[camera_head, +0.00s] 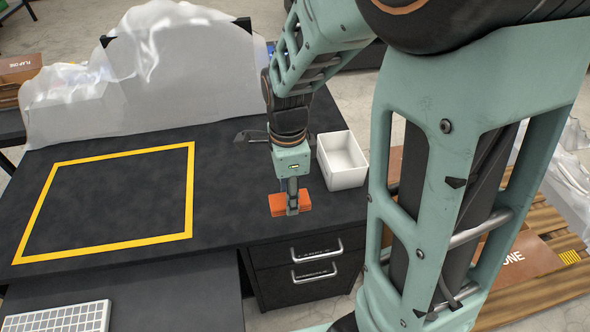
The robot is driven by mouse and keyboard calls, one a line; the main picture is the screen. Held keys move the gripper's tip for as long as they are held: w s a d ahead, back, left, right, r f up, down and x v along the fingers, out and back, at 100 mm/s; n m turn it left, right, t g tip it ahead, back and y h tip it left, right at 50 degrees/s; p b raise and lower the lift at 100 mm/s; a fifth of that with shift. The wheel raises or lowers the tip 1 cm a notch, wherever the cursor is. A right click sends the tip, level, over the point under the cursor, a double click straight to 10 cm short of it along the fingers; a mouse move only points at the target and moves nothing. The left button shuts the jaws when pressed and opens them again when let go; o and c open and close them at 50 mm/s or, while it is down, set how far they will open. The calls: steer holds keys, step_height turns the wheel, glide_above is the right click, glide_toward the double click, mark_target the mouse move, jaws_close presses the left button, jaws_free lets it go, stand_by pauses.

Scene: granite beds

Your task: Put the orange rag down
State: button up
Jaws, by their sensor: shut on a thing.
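The orange rag (278,205) is a small folded block at the front right of the black desk. My gripper (292,209) points down over it and is shut on it, with orange showing on both sides of the fingers. The rag is at or just above the desk top near its front edge; I cannot tell whether it touches. Part of the rag is hidden behind the fingers.
A white open box (342,178) stands right of my gripper. A yellow taped square (192,190) marks bare desk at the left. Translucent plastic sheeting (160,85) rises at the back. Drawers (300,252) are below the front edge. A keyboard (60,318) lies at the lower left.

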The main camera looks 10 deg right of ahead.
steer(key=w+d+f, duration=0.1)
steer(key=w+f, duration=0.2)
steer(key=w, duration=0.1)
steer(key=w+d+f, duration=0.2)
steer(key=w, duration=0.2)
steer(key=w+d+f, duration=0.1)
steer(key=w+f, duration=0.2)
steer(key=shift+w+d+f, duration=0.35)
steer(key=shift+w+d, duration=0.05)
steer(key=shift+w+d+f, duration=0.15)
steer(key=shift+w+f, duration=0.25)
steer(key=shift+f, duration=0.15)
steer(key=shift+w+f, duration=0.1)
steer(key=shift+f, duration=1.5)
steer(key=shift+f+b, duration=0.15)
steer(key=shift+b, duration=0.2)
steer(key=o, duration=1.3)
steer(key=shift+c, duration=0.2)
